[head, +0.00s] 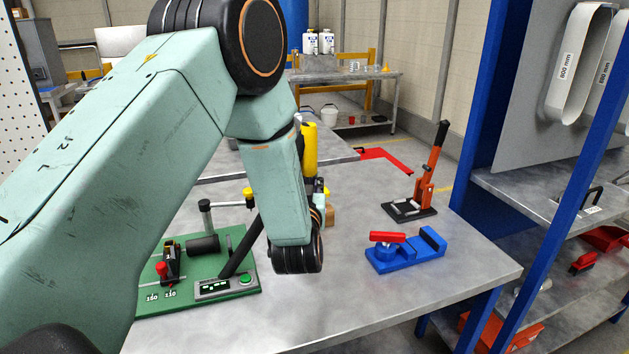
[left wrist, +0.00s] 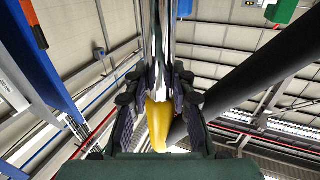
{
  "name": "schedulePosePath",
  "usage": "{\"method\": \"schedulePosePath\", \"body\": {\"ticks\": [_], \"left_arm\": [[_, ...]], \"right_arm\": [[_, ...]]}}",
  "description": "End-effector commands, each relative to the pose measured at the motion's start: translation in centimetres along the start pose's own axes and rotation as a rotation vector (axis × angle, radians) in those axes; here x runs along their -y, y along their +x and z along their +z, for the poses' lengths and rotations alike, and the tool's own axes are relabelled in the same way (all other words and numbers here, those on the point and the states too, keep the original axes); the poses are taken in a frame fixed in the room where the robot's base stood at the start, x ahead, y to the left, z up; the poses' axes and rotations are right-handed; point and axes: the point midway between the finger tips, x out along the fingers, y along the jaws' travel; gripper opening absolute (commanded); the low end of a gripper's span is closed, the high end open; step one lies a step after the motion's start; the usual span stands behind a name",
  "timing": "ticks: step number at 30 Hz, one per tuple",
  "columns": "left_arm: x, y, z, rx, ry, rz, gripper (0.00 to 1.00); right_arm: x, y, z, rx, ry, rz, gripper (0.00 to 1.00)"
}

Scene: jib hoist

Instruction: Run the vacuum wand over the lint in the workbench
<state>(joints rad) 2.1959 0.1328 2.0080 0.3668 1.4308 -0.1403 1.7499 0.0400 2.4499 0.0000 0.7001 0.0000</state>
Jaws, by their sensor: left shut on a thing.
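My left gripper (left wrist: 160,105) is shut on a yellow part (left wrist: 159,124) between its dark fingers in the left wrist view. Shiny metal runs up from that part, and a thick black tube (left wrist: 255,85) passes at its right. I cannot tell how these join, or whether they are the vacuum wand. In the head view my left arm hides most of the gripper; a yellow cylinder (head: 309,150) shows just behind it. A black bar (head: 240,252) slants down to the green board. The workbench (head: 370,285) is grey metal. I cannot make out any lint. My right gripper is not in view.
The green board (head: 215,293) carries a fixture and a small display. A blue vise (head: 405,253) with a red handle and an orange lever tool (head: 424,185) stand at the right. A blue-framed shelf (head: 530,196) borders the bench. The front right of the benchtop is clear.

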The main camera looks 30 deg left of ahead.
Motion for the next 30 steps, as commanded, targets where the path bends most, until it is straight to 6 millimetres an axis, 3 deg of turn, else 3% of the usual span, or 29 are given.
{"method": "schedulePosePath", "body": {"ticks": [30], "left_arm": [[4.1,-1.4,-0.1,-0.001,-0.001,0.0,0.0]], "right_arm": [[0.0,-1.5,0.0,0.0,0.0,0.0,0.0]]}}
